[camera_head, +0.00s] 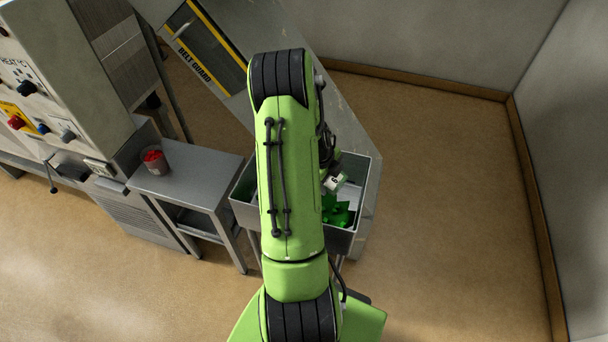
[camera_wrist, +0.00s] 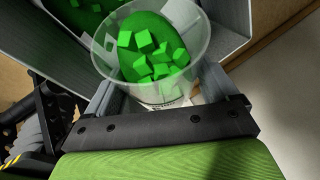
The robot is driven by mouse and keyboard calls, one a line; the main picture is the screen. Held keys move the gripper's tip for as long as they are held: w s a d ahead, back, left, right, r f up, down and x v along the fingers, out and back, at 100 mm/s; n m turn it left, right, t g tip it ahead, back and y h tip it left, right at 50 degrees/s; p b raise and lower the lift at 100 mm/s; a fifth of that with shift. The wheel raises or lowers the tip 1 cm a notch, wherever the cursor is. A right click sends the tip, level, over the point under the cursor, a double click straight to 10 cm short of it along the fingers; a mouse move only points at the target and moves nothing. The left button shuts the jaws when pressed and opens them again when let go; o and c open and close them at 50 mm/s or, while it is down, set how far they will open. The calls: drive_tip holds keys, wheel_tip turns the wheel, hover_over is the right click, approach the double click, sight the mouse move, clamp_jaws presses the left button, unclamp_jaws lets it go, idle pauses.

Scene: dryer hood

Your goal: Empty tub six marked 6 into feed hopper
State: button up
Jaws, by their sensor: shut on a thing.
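The tub (camera_wrist: 160,85) is clear and holds green cubes (camera_wrist: 155,52) and a rounded green mass in the wrist view. A white label (camera_wrist: 180,103) shows low on its wall, but is too cut off there to read. My gripper (camera_wrist: 162,82) is shut on the tub, one finger on each side. In the head view the tub's pale labelled side (camera_head: 334,182) shows beside my arm, tilted over the feed hopper (camera_head: 243,214), a grey open metal bin. Green pieces (camera_head: 337,211) show within the hopper's outline. My arm hides the hopper's middle and my fingers there.
A tub of red pieces (camera_head: 155,162) stands on a grey side table (camera_head: 190,165) left of the hopper. A control cabinet (camera_head: 60,80) stands at far left. A sloped metal housing with a belt guard (camera_head: 205,45) rises behind. Floor at right is clear.

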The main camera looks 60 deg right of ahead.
drive_tip(key=shift+w+d+r+g, duration=0.1)
drive_tip(key=shift+w+r+g, duration=0.2)
drive_tip(key=shift+w+g, duration=0.2)
drive_tip(key=shift+w+r+g, duration=0.25)
drive_tip(key=shift+w+g, duration=0.15)
drive_tip(key=shift+w, duration=0.05)
idle(0.5)
drive_tip(key=shift+w+d+r+n+g, duration=0.15)
drive_tip(key=shift+w+r+g, duration=0.25)
drive_tip(key=shift+g, duration=0.35)
drive_tip(key=shift+w+a+r+n+g, duration=0.1)
drive_tip(key=shift+w+r+n+g, duration=0.15)
drive_tip(key=shift+w+g, duration=0.4)
drive_tip(key=shift+w+d+r+n+g, duration=0.1)
drive_tip(key=shift+w+r+g, duration=0.2)
drive_tip(key=shift+g, duration=0.6)
idle(1.4)
